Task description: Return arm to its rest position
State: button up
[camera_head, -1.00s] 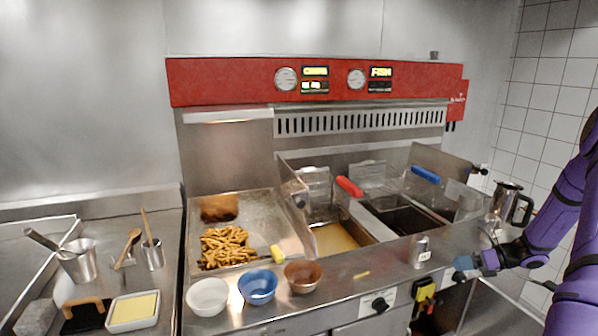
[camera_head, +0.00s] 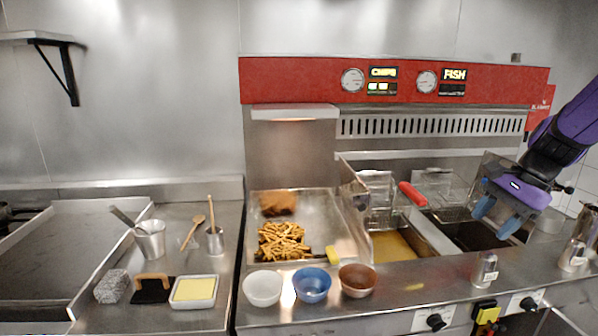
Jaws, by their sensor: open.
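My arm (camera_head: 569,127) is purple and black and enters from the right edge. My gripper (camera_head: 497,219) has blue fingertips that are apart, with nothing visible between them. It hangs over the right end of the fryer, in front of the right fryer well (camera_head: 462,232). It hides the place where a blue basket handle would show. The fingers appear raised above the counter, but their exact height is hard to tell.
A metal shaker (camera_head: 484,270) and a steel jug (camera_head: 577,248) stand on the counter at right. White (camera_head: 262,288), blue (camera_head: 312,286) and brown (camera_head: 358,281) bowls line the front. Chips (camera_head: 282,242) lie in the tray.

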jog(key=s+a+r+n+t+h, duration=0.2)
jog(key=s+a+r+n, duration=0.2)
jog(key=s+n, duration=0.3)
jog(key=s+a+r+n+t+h, duration=0.2)
jog(key=s+a+r+n, duration=0.3)
jog(key=s, duration=0.6)
jog(key=shift+s+a+n+h, duration=0.3)
jog(key=shift+a+n+h, duration=0.1)
jog(key=shift+n, duration=0.5)
